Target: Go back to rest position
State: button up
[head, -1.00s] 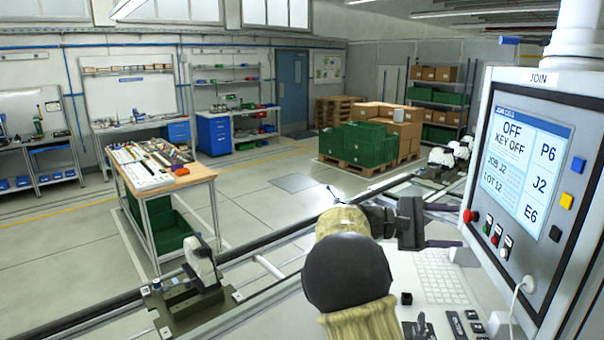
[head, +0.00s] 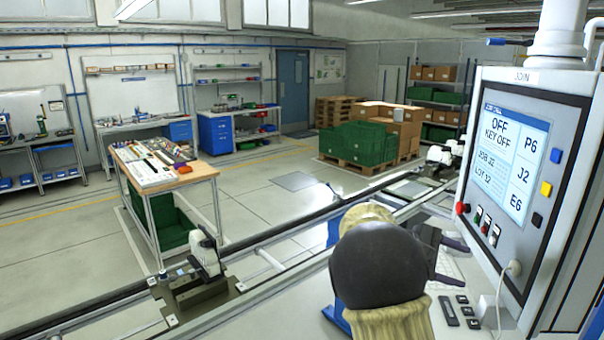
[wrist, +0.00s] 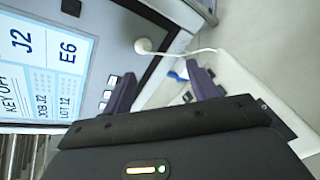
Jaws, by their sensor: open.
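My gripper (wrist: 162,84) is open and empty in the wrist view, its two dark purple fingers well apart. It faces the lower edge of the control panel (wrist: 150,50), whose screen reads J2 and E6. I cannot tell whether a finger touches the panel. In the head view my arm, with its dark round joint and tan sleeves, is at the lower right and hides most of the gripper. The panel (head: 483,245) stands at the right, with OFF and KEY OFF on its screen.
A white plug (head: 514,268) with a cord sits on the panel. A keyboard (head: 448,266) lies partly hidden behind my arm. A rail line (head: 262,245) with fixtures crosses in front. A workbench (head: 200,172) stands left, and green crates (head: 358,143) sit on a pallet. The floor between is clear.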

jog(key=s+a+f+m+t+y, duration=0.1)
jog(key=s+a+f+y, duration=0.25)
jog(key=f, duration=0.25)
jog(key=s+a+f+m+y, duration=0.1)
jog(key=s+a+f+y, duration=0.2)
jog(key=s+f+y, duration=0.25)
jog(key=s+a+f+m+t+y, duration=0.3)
jog(key=s+a+f+m+y, duration=0.2)
jog(key=s+a, duration=0.55)
notch_tip(320, 180, down, 10)
jog(key=b, duration=1)
jog(key=shift+w+a, duration=0.15)
jog(key=shift+a, duration=0.05)
jog(key=shift+r, duration=0.1)
